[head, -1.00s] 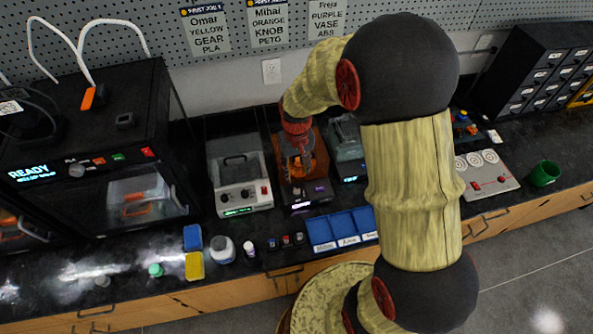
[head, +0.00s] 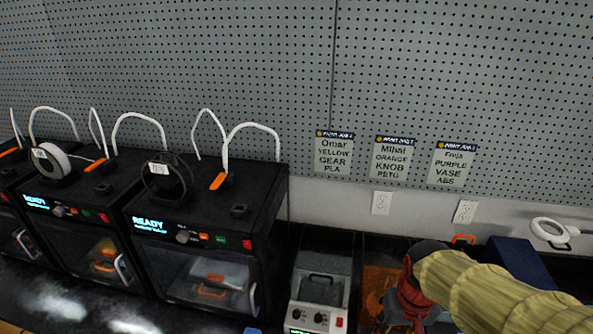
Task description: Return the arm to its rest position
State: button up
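My arm enters at the lower right of the head view, its pale yellow-ridged links reaching left. It ends in a dark red wrist with my gripper (head: 405,308) low over the bench, in front of an orange-brown machine (head: 378,285). The fingers are dark, small and partly cut off by the bottom edge, so I cannot tell whether they are open or shut. I see nothing clearly held. The base of the arm is out of view.
Black 3D printers with READY displays (head: 205,245) stand at the left. A grey-white machine (head: 318,300) stands left of my gripper. A dark blue box (head: 518,262) and a white ring lamp (head: 550,233) are at the right. Job sheets hang on the pegboard (head: 250,60).

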jog(key=s+a+r+t+b, duration=0.2)
jog(key=s+r+t, duration=0.2)
jog(key=r, duration=0.5)
jog(key=shift+s+a+r+n+t, duration=0.15)
jog(key=shift+s+r+n+t, duration=0.25)
jog(key=shift+s, duration=0.75)
